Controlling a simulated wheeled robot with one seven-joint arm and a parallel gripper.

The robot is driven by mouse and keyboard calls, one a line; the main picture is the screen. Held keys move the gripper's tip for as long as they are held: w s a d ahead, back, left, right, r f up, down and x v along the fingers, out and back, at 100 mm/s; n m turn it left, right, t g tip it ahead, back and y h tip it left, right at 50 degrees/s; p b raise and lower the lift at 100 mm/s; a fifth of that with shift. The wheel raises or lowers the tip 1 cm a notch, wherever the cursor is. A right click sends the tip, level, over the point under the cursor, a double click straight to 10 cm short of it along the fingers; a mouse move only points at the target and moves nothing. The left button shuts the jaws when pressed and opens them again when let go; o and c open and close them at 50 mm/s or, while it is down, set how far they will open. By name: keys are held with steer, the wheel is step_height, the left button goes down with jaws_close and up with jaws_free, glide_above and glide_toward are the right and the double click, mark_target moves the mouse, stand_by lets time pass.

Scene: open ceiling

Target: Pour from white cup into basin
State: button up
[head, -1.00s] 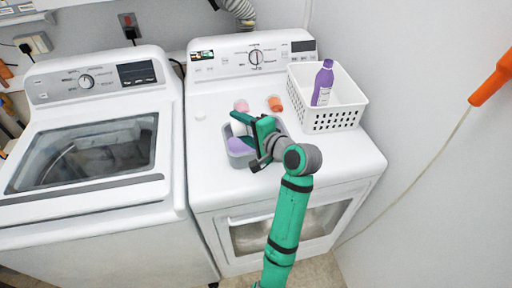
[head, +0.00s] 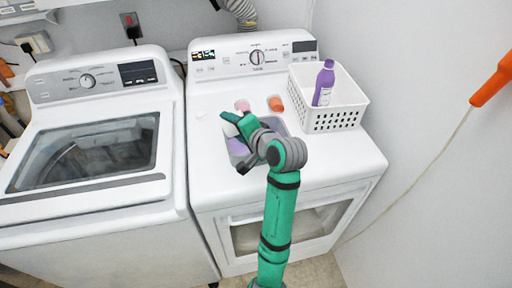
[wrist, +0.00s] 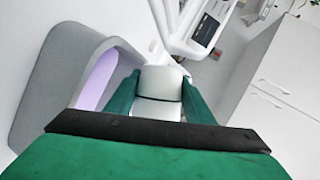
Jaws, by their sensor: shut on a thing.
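The white cup (head: 230,129) is between the fingers of my gripper (head: 234,126), which is shut on it above the back left of the basin. In the wrist view the white cup (wrist: 160,82) sits between the two green fingers (wrist: 160,95). The cup seems tilted, but its mouth and contents are hidden. The grey basin (head: 282,127) stands on the right machine's top, partly hidden by my arm. A purple area shows inside it. In the wrist view the grey basin (wrist: 62,70) lies left of the cup, with a purple strip inside.
A pink item (head: 242,105) and an orange item (head: 275,103) lie behind the basin. A white basket (head: 345,118) with a purple bottle (head: 323,83) stands at the right. A washer (head: 85,150) is at the left. The white top before the basin is mostly clear.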

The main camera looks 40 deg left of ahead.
steer(key=shift+w+d+f, duration=0.15)
steer(key=shift+f, duration=0.2)
steer(key=shift+f+h, duration=0.1)
steer(key=shift+h, duration=0.2)
steer(key=shift+r+n+t+h+b, duration=0.3)
steer(key=shift+n+t+b, duration=0.15)
steer(key=shift+n, duration=0.25)
steer(key=shift+f+n+h, duration=0.1)
steer(key=shift+n+h, duration=0.2)
steer(key=shift+n, duration=0.1)
steer(key=shift+s+a+f+n+t+h+b, duration=0.2)
steer(key=shift+f+n+t+h+b, duration=0.1)
steer(key=shift+f+n+t+b, duration=0.15)
steer(key=shift+s+a+f+n+t+h+b, duration=0.15)
steer(key=shift+f+n+t+h+b, duration=0.15)
steer(key=shift+n, duration=0.15)
steer(key=s+a+r+n+t+h+b, duration=0.1)
steer(key=s+r+n+b, duration=0.1)
steer(key=shift+a+t+b, duration=0.3)
steer(key=shift+s+a+f+n+t+h+b, duration=0.1)
steer(key=shift+s+a+n+t+h+b, duration=0.3)
steer(key=shift+n+b, duration=0.2)
steer(key=shift+s+a+f+n+t+h+b, duration=0.1)
steer(key=shift+s+a+n+t+h+b, duration=0.2)
steer(key=shift+n+t+b, duration=0.25)
